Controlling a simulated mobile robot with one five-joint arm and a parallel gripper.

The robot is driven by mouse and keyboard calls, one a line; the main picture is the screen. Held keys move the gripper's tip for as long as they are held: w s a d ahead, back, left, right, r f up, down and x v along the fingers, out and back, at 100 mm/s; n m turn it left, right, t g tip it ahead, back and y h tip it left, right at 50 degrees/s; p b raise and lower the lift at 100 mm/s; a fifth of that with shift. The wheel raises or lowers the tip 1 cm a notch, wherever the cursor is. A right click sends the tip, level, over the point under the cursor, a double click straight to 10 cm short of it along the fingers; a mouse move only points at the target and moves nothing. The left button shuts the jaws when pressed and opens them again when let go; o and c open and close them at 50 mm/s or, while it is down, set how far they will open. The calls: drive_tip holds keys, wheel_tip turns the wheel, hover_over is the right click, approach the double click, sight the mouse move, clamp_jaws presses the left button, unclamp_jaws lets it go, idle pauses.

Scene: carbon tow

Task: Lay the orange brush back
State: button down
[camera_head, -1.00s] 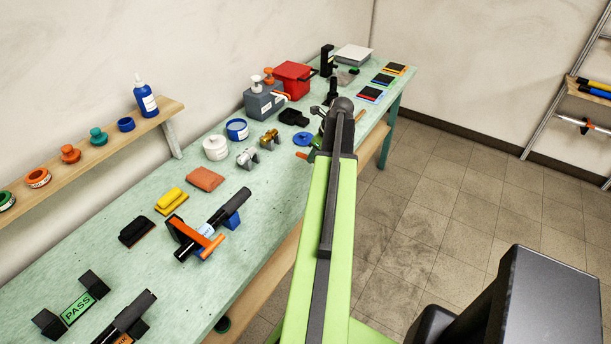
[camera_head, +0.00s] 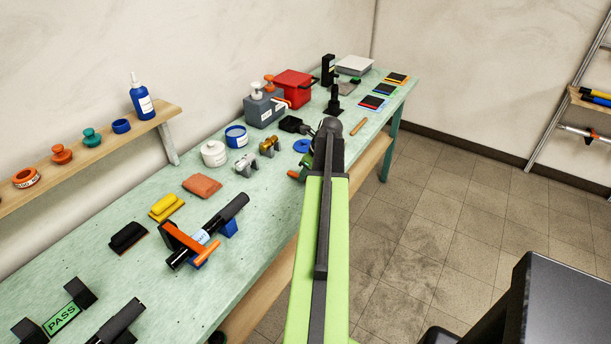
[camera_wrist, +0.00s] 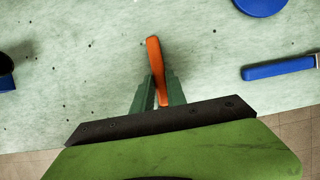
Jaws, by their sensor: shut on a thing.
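The orange brush (camera_wrist: 154,58) shows in the wrist view as an orange handle between the green fingers of my gripper (camera_wrist: 161,80). My gripper is shut on it, and the handle tilts slightly and points away from the wrist. Its other end is hidden behind the gripper body. In the head view my gripper (camera_head: 298,172) is over the front edge of the bench, mostly hidden by my arm. I cannot tell whether the brush touches the bench top.
A blue disc (camera_head: 302,146) lies just beyond my gripper. A blue-handled tool (camera_wrist: 279,69) lies to the right in the wrist view. Metal fittings (camera_head: 247,163) and a white jar (camera_head: 214,153) stand to the left. Bare bench (camera_wrist: 95,60) lies left of the brush.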

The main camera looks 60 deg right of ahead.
drive_tip(key=c, duration=1.3)
unclamp_jaws()
drive_tip(key=shift+c, duration=0.2)
drive_tip(key=shift+s+r+p, duration=0.1)
drive_tip(key=shift+r+p, duration=0.45)
drive_tip(key=shift+p, duration=0.15)
drive_tip(key=p+v, duration=1)
drive_tip(key=v, duration=0.1)
drive_tip(key=shift+s, duration=0.15)
